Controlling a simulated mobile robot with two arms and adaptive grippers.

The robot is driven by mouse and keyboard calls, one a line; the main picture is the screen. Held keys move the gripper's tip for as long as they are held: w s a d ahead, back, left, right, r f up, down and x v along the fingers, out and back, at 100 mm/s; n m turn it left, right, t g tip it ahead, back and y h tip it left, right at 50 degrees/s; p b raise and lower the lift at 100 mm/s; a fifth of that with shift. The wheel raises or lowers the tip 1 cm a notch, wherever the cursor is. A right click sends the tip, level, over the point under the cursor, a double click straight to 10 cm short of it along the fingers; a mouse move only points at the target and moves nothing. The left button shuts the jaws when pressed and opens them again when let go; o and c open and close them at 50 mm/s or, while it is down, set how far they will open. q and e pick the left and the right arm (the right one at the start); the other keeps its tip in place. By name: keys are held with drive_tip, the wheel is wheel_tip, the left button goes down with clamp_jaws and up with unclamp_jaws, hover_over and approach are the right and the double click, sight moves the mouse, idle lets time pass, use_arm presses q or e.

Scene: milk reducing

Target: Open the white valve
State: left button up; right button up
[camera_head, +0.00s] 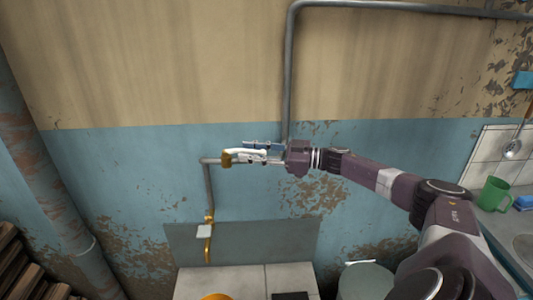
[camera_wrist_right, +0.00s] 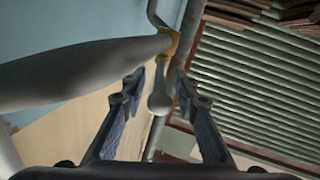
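My right gripper (camera_head: 262,152) is at this handle, reaching in from the right. In the right wrist view, the two fingers of my right gripper (camera_wrist_right: 158,88) are apart. A pale rounded lever end (camera_wrist_right: 159,103) shows between them, below a yellow collar (camera_wrist_right: 170,42). Whether the fingers touch it, I cannot tell. My left gripper is not in view.
A grey pipe (camera_head: 288,70) runs down the wall. A lower yellow pipe (camera_head: 208,248) carries a small white piece (camera_head: 204,231). A green mug (camera_head: 493,194) stands on the right counter. A rusty pipe (camera_head: 45,170) stands at left. A large pale bar (camera_wrist_right: 70,75) crosses the wrist view.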

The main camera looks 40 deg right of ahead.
drive_tip(key=v, duration=1.1)
drive_tip(key=shift+s+d, duration=0.15)
drive_tip(key=shift+c, duration=0.3)
